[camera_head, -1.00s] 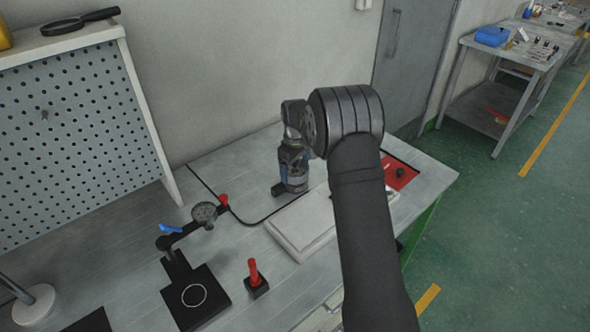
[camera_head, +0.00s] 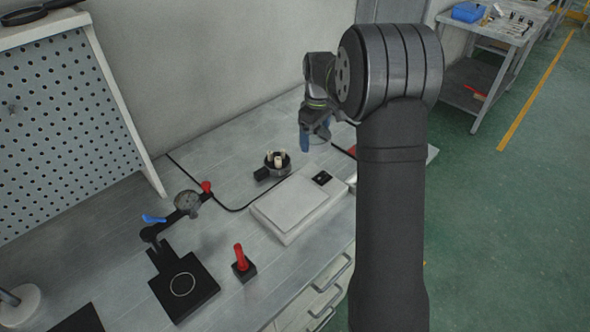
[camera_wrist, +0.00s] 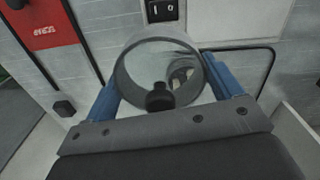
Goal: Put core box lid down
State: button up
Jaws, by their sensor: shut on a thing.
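My gripper (camera_wrist: 165,85) has its blue fingers shut on the core box lid, a round grey ring-shaped piece (camera_wrist: 125,75) with a dark knob, in the wrist view. In the head view my gripper (camera_head: 312,135) hangs above the bench, right of and higher than the core box. The core box (camera_head: 265,174), a dark round container with pale cylinders inside and a side handle, stands open on the bench behind the scale. A small round shape shows inside the lid's outline in the wrist view; I cannot tell whether it is the box.
A white scale (camera_head: 300,205) with a dark display lies in front of the core box. A black cable runs along the bench. A dial gauge stand (camera_head: 184,285) and a red-handled tool (camera_head: 240,258) stand at the front left. A red mat (camera_wrist: 45,25) is partly visible.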

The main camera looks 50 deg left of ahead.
jog(key=s+d+r, duration=0.1)
jog(key=s+d, duration=0.3)
jog(key=d, duration=0.3)
jog(key=s+d, duration=0.4)
jog(key=d, duration=0.4)
send_over(292, 201)
notch_tip(292, 201, down, 7)
jog(key=shift+w, duration=0.1)
jog(key=shift+f, duration=2)
jog(key=shift+f, duration=0.1)
jog(key=o, duration=0.9)
jog(key=shift+c, duration=0.2)
notch_tip(292, 201, up, 12)
jog(key=shift+f, duration=4.05)
